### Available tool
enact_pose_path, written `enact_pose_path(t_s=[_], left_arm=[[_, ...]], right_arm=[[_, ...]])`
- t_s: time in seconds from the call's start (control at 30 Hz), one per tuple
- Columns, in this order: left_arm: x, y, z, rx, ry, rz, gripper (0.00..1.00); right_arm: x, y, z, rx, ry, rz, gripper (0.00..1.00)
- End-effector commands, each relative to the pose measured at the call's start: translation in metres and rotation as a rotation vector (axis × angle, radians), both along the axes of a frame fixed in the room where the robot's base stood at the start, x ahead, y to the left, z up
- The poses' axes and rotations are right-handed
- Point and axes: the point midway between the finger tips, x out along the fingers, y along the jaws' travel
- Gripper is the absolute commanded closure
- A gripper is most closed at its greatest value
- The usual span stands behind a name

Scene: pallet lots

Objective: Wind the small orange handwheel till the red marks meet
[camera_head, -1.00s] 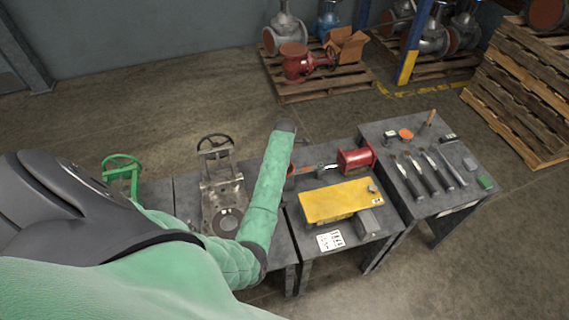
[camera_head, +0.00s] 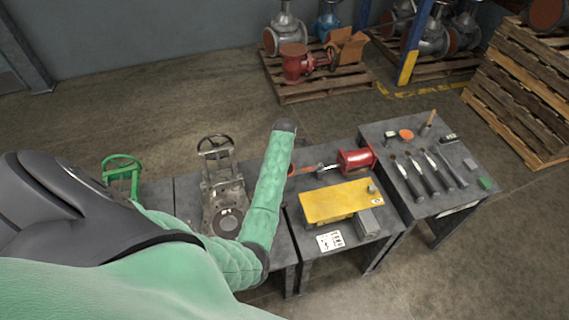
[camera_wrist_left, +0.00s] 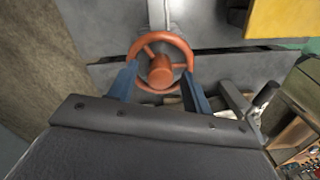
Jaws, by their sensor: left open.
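The small orange handwheel (camera_wrist_left: 160,68) shows in the left wrist view, with a round hub, spokes and a pale stem behind it. My left gripper (camera_wrist_left: 159,72) is open. Its two blue fingers reach to the left and right sides of the wheel's rim, and I cannot tell whether they touch it. Nothing is clearly gripped. I cannot make out any red marks. In the head view my green arm stands in front of the middle table, and my left gripper cannot be made out there. My right gripper is not in view.
Tools lie on the right table (camera_head: 445,204). Pallets stand behind on open floor.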

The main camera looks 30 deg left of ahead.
Motion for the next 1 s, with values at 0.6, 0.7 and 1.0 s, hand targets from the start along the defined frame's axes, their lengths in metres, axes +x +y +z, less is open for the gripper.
enact_pose_path(t_s=[0.6, 0.7, 1.0], left_arm=[[0.001, 0.000, 0.072, 0.000, -0.002, 0.001, 0.51], [0.001, 0.000, 0.076, 0.000, -0.002, 0.001, 0.51], [0.000, 0.000, 0.077, 0.001, -0.001, 0.001, 0.51]], right_arm=[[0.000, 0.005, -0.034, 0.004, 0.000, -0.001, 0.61], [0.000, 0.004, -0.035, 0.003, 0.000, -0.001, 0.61], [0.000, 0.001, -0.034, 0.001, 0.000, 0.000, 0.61]])
